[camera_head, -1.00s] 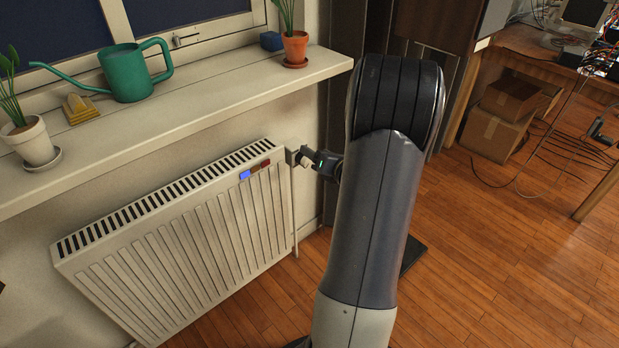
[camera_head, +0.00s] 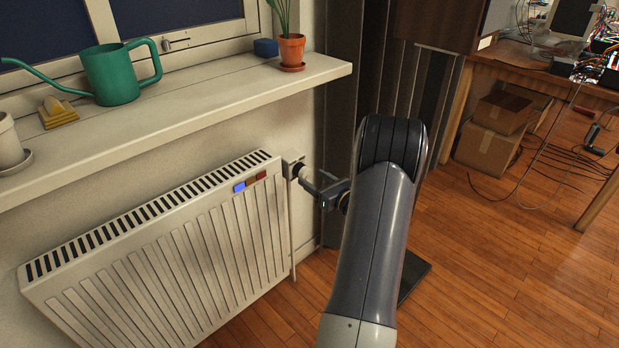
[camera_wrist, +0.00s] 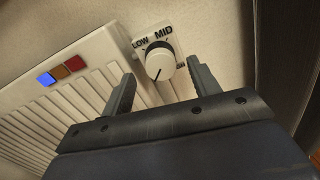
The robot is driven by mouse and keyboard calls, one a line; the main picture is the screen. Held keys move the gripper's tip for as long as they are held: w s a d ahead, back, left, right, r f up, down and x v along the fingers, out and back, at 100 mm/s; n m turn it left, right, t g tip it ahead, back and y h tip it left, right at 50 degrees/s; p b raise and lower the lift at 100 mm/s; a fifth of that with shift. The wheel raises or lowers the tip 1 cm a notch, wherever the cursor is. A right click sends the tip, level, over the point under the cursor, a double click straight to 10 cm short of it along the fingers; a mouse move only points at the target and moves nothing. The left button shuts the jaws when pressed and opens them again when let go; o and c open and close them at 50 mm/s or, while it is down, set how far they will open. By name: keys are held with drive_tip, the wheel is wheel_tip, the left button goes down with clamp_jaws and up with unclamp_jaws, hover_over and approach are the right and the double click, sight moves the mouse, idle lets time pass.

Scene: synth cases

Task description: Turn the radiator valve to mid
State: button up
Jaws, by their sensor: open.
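The radiator valve is a round white knob (camera_wrist: 160,62) at the radiator's upper right corner; it also shows in the head view (camera_head: 299,171). In the wrist view, a dark line on its face points down, slightly left. The plate (camera_wrist: 148,34) behind it reads LOW at upper left and MID at the top right; a third label at right is partly hidden. My gripper (camera_wrist: 162,70) is open, its fingers apart, with the knob showing between and beyond the tips.
The white radiator (camera_head: 160,250) carries a blue, an orange-brown and a red square; the blue (camera_head: 239,187) is brightest. A windowsill (camera_head: 200,105) juts above, holding a green watering can (camera_head: 112,75) and a potted plant (camera_head: 291,52). Dark curtain hangs behind my arm.

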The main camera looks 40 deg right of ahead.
sight(303, 172)
drive_tip(key=shift+w, duration=1.4)
drive_tip(key=shift+c, duration=0.4)
drive_tip(key=c, duration=0.9)
